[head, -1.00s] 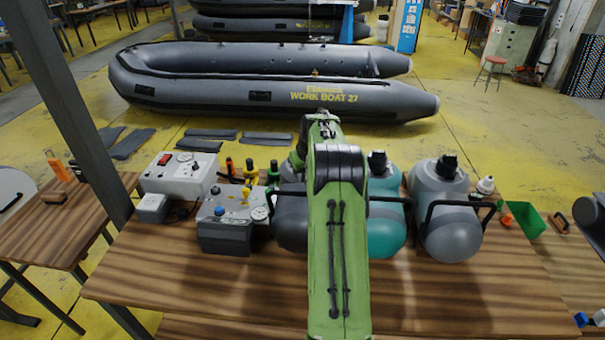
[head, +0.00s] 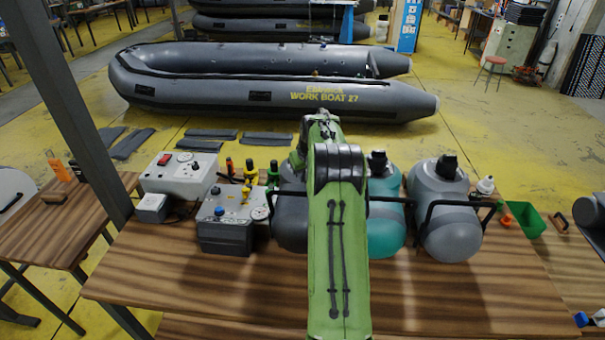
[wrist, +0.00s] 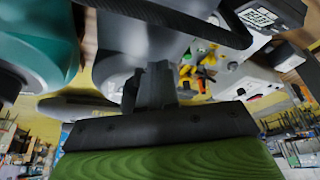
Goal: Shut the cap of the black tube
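The black tube (head: 289,226) is a dark rounded cylinder on the table, left of the teal tube (head: 386,228). My green arm covers its right part in the head view, and its cap cannot be made out. In the wrist view the dark tube (wrist: 112,62) looks grey and lies just beyond my gripper, with the teal tube (wrist: 38,40) at left. My gripper (wrist: 157,85) has its dark fingers right at the tube's valve area, hiding it. I cannot tell whether the fingers touch the cap or how far apart they are. My gripper is hidden behind my arm in the head view.
A grey tube (head: 446,225) stands at right, with black carrying bars around the tubes. Two control boxes (head: 180,176) (head: 228,222) and several coloured valves stand at left. A green bin (head: 528,222) is at right. The table's front (head: 430,300) is clear.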

